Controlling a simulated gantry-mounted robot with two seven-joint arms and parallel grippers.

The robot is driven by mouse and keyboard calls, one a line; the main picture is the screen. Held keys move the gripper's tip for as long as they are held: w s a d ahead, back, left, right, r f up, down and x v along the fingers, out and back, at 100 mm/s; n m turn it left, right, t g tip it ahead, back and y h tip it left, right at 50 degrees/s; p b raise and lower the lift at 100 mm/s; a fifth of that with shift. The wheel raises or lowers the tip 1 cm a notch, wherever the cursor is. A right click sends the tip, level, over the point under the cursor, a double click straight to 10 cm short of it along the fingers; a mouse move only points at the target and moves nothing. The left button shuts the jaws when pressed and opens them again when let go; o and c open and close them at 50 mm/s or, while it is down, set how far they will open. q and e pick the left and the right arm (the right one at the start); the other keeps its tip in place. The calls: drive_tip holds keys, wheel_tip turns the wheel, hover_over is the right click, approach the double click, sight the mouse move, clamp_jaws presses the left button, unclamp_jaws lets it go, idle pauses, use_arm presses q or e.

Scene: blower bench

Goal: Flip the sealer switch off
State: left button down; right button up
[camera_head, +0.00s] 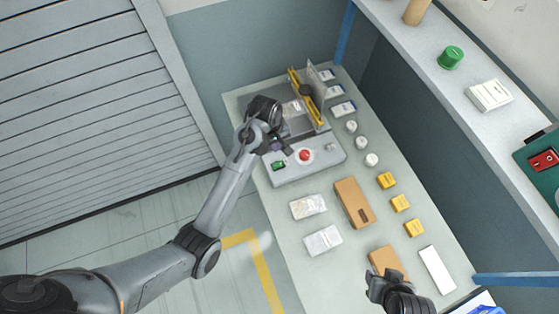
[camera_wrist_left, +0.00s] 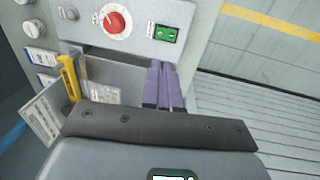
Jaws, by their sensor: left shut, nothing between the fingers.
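The sealer (camera_head: 318,166) is a grey unit on the bench, with a raised yellow-edged bar (camera_head: 305,98) behind its front panel. The green switch (camera_head: 278,165) sits at the panel's left end, beside a red knob (camera_head: 304,155). In the left wrist view the green switch (camera_wrist_left: 166,33) and red knob (camera_wrist_left: 115,20) are at the top; the switch's on or off position is too small to tell. My left gripper (camera_head: 277,145) is shut and empty, just behind the switch and apart from it. Its purple fingers (camera_wrist_left: 164,86) show below the switch in the wrist view. My right gripper (camera_head: 378,284) is at the bottom; its fingers are unclear.
Two pale packets (camera_head: 309,206), brown boxes (camera_head: 355,202), several yellow blocks (camera_head: 400,203) and white round caps (camera_head: 362,143) lie on the bench. A shelf (camera_head: 445,90) runs along the right. A red switch (camera_head: 544,160) sits on a green unit at the right edge.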

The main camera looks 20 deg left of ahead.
use_arm(q)
drive_tip(key=shift+f, duration=0.1)
use_arm(e)
drive_tip(key=shift+a, duration=0.1)
use_arm(q)
approach(281, 164)
drive_tip(key=f, duration=0.6)
drive_tip(key=shift+w+d+f, duration=0.25)
drive_tip(key=shift+d+f, duration=0.05)
drive_tip(key=shift+f, duration=0.1)
